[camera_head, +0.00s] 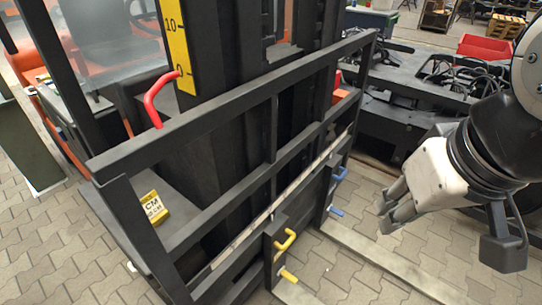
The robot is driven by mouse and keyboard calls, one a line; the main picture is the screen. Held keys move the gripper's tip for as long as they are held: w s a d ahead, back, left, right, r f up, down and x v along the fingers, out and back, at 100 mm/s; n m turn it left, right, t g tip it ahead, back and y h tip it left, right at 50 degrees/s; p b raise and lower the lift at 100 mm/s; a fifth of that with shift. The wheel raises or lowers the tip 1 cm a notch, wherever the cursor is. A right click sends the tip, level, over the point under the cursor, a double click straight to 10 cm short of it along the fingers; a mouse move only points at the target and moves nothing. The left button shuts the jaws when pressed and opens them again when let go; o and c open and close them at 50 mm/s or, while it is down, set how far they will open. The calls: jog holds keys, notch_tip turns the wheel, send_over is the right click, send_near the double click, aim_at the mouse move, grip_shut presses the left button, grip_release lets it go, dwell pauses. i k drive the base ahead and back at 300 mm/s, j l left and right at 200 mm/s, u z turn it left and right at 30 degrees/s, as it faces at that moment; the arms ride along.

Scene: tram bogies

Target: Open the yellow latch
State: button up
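The yellow latch (287,241) is a bent yellow handle on a dark bracket, low on the front of the black metal frame (205,128). A short yellow peg (288,275) sticks out just below it. My gripper (385,216) hangs in the air right of the latch and above it in the picture, clearly apart from it. Its grey fingers point to the lower left and hold nothing that I can see. Their spacing is hard to judge from this angle.
Two blue handles (337,211) sit on the frame, right of the latch. A red handle (155,98) and a yellow label (153,207) are at the left. Black machinery (400,105) and a red bin (485,48) stand behind. Paved floor (335,270) is clear in front.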

aim_at(282, 271)
jog(key=k+j+z, duration=0.2)
jog(key=k+j, duration=0.15)
jog(key=j, duration=0.2)
jog(key=k+j+z, duration=0.2)
jog(key=k+j, duration=0.15)
jog(key=j, duration=0.15)
jog(key=k+l+u, duration=0.1)
jog(key=l+u, duration=0.35)
jog(key=l, duration=0.8)
